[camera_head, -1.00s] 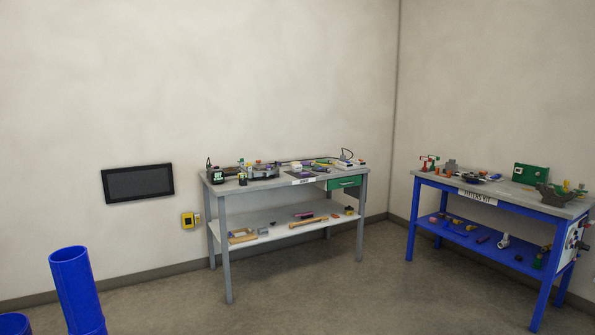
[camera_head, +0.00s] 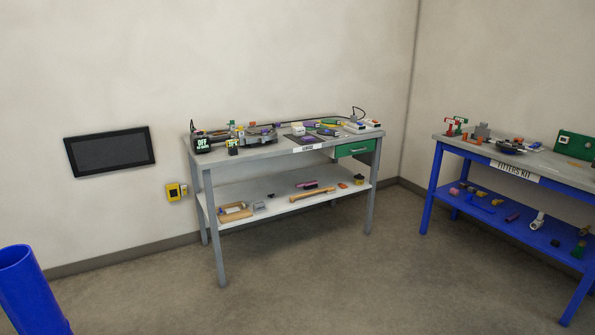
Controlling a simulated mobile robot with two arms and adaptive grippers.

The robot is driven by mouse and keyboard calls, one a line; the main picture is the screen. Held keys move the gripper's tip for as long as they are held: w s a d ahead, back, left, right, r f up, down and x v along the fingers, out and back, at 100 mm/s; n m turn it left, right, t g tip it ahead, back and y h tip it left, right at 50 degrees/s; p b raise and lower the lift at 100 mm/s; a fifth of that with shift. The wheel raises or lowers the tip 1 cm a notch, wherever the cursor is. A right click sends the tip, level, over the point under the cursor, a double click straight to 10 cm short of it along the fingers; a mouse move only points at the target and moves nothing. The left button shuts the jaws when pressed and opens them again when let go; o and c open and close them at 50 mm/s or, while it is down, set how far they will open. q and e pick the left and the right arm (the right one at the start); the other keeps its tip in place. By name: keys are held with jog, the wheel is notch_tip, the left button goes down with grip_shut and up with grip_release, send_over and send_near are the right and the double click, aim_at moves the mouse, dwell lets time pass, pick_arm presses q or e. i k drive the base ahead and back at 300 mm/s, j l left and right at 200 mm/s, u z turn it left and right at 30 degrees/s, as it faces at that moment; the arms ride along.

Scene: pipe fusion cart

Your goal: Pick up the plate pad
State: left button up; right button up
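No gripper of mine shows in the head view. I cannot tell for sure which item is the plate pad. A flat dark pad (camera_head: 302,139) with a purple mark lies at the front edge of the grey workbench (camera_head: 272,151), above a small white label (camera_head: 305,148). Purple and green items lie close behind and beside it. On the white lower shelf (camera_head: 275,207) are a wooden tray (camera_head: 235,212), a long wooden-handled tool (camera_head: 312,194) and a purple-and-dark brush-like item (camera_head: 307,185). They are small and far off.
A blue workbench (camera_head: 432,190) labelled as a fitters kit stands at the right. Blue pipe (camera_head: 28,290) stands at the lower left. A black screen (camera_head: 110,151) and a yellow box (camera_head: 176,192) are on the wall. Floor (camera_head: 330,280) before the grey bench is clear.

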aim_at(300, 130)
jog(key=i, duration=2.55)
